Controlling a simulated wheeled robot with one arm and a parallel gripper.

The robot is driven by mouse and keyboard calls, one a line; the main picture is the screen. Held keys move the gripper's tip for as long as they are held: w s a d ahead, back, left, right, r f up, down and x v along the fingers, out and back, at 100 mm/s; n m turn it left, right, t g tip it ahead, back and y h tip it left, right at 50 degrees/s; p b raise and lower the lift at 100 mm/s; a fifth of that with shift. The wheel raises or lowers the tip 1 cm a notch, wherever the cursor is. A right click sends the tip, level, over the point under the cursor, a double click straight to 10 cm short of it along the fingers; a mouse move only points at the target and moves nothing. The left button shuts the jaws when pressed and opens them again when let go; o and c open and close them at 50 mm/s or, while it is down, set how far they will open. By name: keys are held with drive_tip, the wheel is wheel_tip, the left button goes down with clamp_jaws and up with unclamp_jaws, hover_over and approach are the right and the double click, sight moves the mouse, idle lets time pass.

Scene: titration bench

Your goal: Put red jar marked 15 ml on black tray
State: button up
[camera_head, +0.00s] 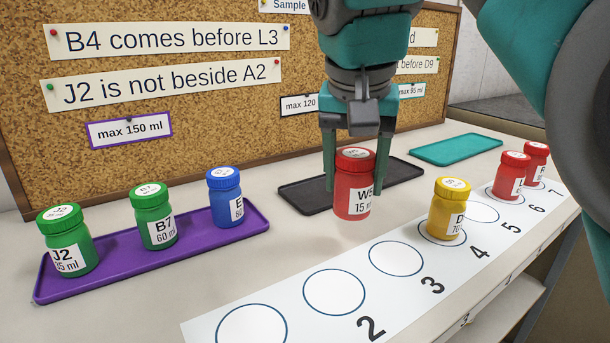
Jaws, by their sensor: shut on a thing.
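A red jar (352,200) labelled W5 and 15 ml is held between the two fingers of my gripper (356,160). My gripper points down and is shut on it. The jar is upright and appears to be above the bench, in front of the black tray (400,171). The black tray lies flat, partly hidden behind the jar and my fingers. No jar shows on its visible parts.
A purple tray (115,281) at left holds a green J2 jar (66,250), a green B7 jar (154,222) and a blue jar (225,205). A yellow jar (448,215) and two red jars (511,180) stand on the numbered strip (300,328). A teal tray (455,149) is empty.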

drive_tip(key=w+a, duration=0.1)
drive_tip(key=w, duration=0.3)
drive_tip(key=w+a+f+p, duration=0.1)
drive_tip(key=w+a, duration=0.1)
drive_tip(key=w, duration=0.3)
drive_tip(key=w+a, duration=0.2)
drive_tip(key=w, duration=0.2)
drive_tip(key=shift+w+f, duration=0.2)
drive_tip(key=shift+w, duration=0.1)
drive_tip(key=shift+w+f, duration=0.1)
drive_tip(key=shift+w, duration=0.2)
drive_tip(key=shift+f, duration=1.75)
drive_tip(key=shift+f, duration=0.1)
drive_tip(key=o, duration=1.3)
drive_tip(key=shift+v, duration=1.4)
drive_tip(key=shift+p+v, duration=1.75)
drive_tip(key=shift+v, duration=0.8)
